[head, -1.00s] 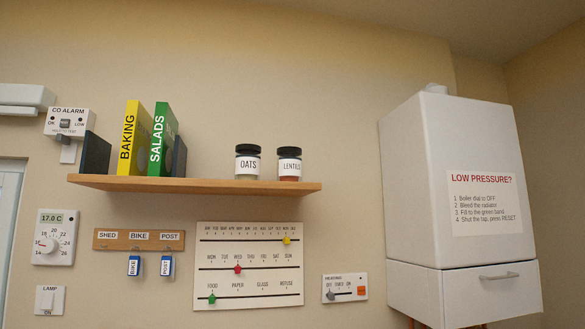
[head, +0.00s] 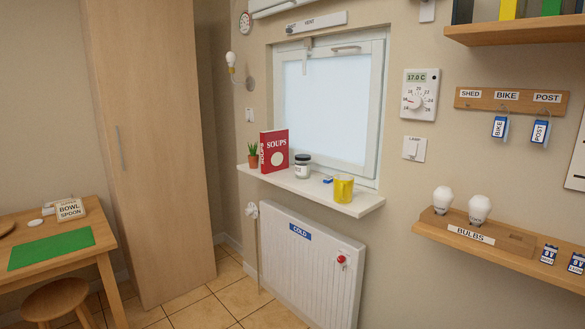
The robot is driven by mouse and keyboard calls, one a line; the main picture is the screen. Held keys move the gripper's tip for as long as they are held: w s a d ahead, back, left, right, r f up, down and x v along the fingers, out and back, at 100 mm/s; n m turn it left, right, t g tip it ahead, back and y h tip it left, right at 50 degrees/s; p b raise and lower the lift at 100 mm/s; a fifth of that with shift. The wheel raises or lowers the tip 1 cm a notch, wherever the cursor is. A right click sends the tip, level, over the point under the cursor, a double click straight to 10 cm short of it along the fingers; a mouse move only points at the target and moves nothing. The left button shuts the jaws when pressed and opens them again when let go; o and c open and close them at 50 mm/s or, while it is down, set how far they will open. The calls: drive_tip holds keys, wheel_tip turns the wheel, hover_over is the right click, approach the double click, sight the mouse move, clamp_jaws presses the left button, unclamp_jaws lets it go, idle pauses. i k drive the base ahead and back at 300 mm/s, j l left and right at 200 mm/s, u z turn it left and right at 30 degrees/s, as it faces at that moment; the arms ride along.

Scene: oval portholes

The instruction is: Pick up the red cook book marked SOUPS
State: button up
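The red cook book marked SOUPS (head: 276,150) stands upright on the white window sill (head: 310,188), near its left end. Its front cover with a pale round picture and its lettered spine both show. A small potted plant (head: 253,158) stands just left of it, and a dark-lidded jar (head: 302,167) stands to its right. My gripper is not in view.
A yellow mug (head: 343,188) and a small blue item (head: 328,180) are on the sill. A white radiator (head: 305,255) is below it. A tall wooden cupboard (head: 150,140) stands left, with a table (head: 105,240) and stool (head: 55,300). Tiled floor (head: 225,290) shows between.

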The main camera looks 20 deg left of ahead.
sight(274, 144)
drive_tip(key=i+j, duration=0.15)
drive_tip(key=j, duration=0.2)
drive_tip(key=i+j, duration=0.15)
drive_tip(key=j, duration=0.2)
drive_tip(key=i+j, duration=0.2)
drive_tip(key=j, duration=0.15)
drive_tip(key=i+j, duration=0.15)
drive_tip(key=j, duration=0.2)
drive_tip(key=i+j, duration=0.15)
drive_tip(key=j, duration=0.25)
drive_tip(key=i+j, duration=0.15)
drive_tip(key=j, duration=0.2)
drive_tip(key=i+j, duration=0.15)
drive_tip(key=j, duration=0.2)
drive_tip(key=i+j, duration=0.2)
drive_tip(key=j, duration=0.15)
